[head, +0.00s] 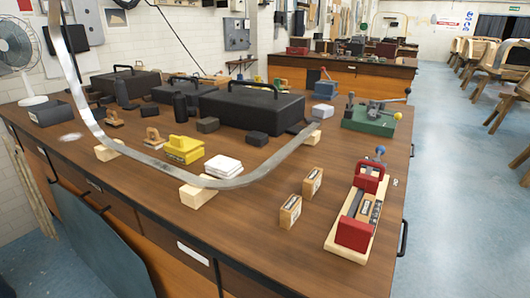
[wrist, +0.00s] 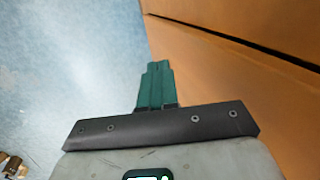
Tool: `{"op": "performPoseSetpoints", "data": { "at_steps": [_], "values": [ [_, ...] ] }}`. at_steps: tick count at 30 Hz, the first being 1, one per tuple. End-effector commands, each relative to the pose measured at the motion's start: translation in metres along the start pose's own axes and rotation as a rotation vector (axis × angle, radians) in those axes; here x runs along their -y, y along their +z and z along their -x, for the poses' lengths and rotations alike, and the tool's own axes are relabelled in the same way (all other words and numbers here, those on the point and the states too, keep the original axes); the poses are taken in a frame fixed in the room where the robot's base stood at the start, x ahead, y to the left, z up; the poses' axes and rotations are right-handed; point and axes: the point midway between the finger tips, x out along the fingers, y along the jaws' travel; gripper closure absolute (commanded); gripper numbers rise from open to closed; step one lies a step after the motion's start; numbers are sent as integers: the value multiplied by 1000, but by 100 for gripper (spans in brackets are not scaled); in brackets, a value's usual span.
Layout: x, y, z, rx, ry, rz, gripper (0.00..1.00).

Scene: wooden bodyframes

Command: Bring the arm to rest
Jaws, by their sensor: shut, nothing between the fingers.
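My gripper (wrist: 157,84) shows in the wrist view with its green fingers together and nothing between them. Behind the fingers in that view are the blue-grey floor and the orange-brown front of a bench (wrist: 225,50), with a dark gap running across it. The fingers appear apart from the bench front, though the exact distance cannot be told. My gripper and arm do not show in the head view.
The wooden workbench (head: 150,198) holds a red vise (head: 355,212), a green tool (head: 372,118), black cases (head: 252,110), wooden blocks and a long curved metal strip (head: 231,183). A blue-grey panel (head: 98,245) leans at the front left. Open floor (head: 455,200) lies right.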

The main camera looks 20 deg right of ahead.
Motion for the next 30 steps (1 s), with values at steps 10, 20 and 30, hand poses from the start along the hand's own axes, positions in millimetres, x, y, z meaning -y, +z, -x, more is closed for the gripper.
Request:
{"op": "performPoseSetpoints", "data": {
  "at_steps": [10, 20, 30],
  "values": [
    [-24, 125, 26, -16, 197, 551, 100],
    [-33, 171, 77, -20, 272, 807, 100],
    [-15, 173, 136, -19, 271, 806, 100]
  ]
}}
